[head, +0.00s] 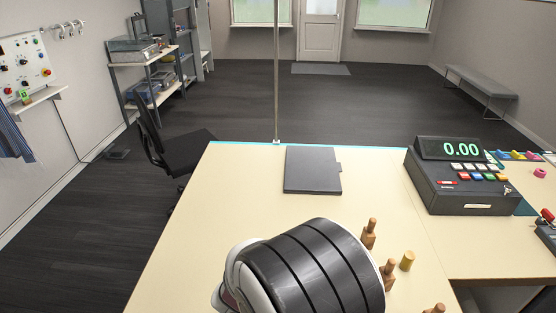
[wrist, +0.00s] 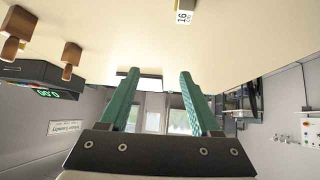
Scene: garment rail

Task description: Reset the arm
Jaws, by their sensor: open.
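My gripper (wrist: 158,76) shows in the wrist view with its two teal fingers spread apart and nothing between them. The wrist picture is upside down, with the table (wrist: 125,35) at the top and the room below. In the head view my dark, banded arm link fills the front middle over the table (head: 210,235), and the gripper itself cannot be made out there. The task names no other object.
Wooden pegs (head: 368,234) and a short yellowish cylinder (head: 407,261) stand right of my arm. A flat dark case (head: 313,170) lies behind it. A cash register (head: 460,190) stands right, a thin pole (head: 276,80) at the back edge. The table's left side is clear.

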